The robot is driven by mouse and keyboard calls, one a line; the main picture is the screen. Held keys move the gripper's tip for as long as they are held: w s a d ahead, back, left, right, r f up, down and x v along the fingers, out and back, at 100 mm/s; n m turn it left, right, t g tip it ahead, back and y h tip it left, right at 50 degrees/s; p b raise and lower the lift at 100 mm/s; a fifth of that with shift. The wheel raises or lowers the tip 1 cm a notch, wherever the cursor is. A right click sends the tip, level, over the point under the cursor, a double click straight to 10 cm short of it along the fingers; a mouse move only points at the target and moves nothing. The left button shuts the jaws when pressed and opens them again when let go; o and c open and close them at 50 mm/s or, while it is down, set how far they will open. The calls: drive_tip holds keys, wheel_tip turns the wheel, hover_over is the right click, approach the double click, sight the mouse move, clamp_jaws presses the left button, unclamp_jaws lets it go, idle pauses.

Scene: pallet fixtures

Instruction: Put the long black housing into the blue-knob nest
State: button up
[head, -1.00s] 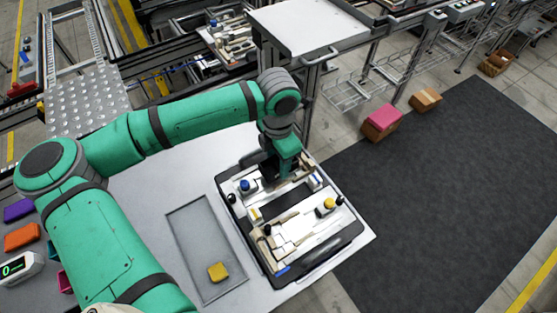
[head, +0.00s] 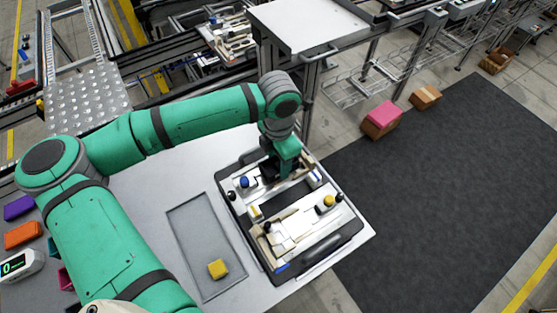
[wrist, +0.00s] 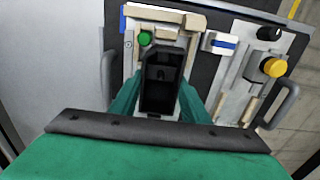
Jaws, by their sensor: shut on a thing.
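The black housing (wrist: 162,78) is between the two green fingers of my gripper (wrist: 158,100) in the wrist view, with its open, hollow side facing the camera. In the head view my gripper (head: 278,166) is low over the far part of the fixture pallet (head: 262,262), and the housing is a dark shape mostly hidden under it. The blue knob (head: 245,181) stands just left of the gripper. The blue-knob nest is largely covered by the gripper. I cannot tell whether the housing touches the nest.
A yellow knob (head: 328,201) stands at the pallet's right; it also shows in the wrist view (wrist: 274,67). A green knob (wrist: 144,37) is close beyond the housing.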

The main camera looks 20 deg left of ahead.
drive_tip(key=o, duration=1.2)
drive_tip(key=shift+f, duration=0.1)
drive_tip(key=shift+w+r, duration=0.15)
drive_tip(key=shift+r, duration=0.3)
wheel_tip(320, 180, up, 10)
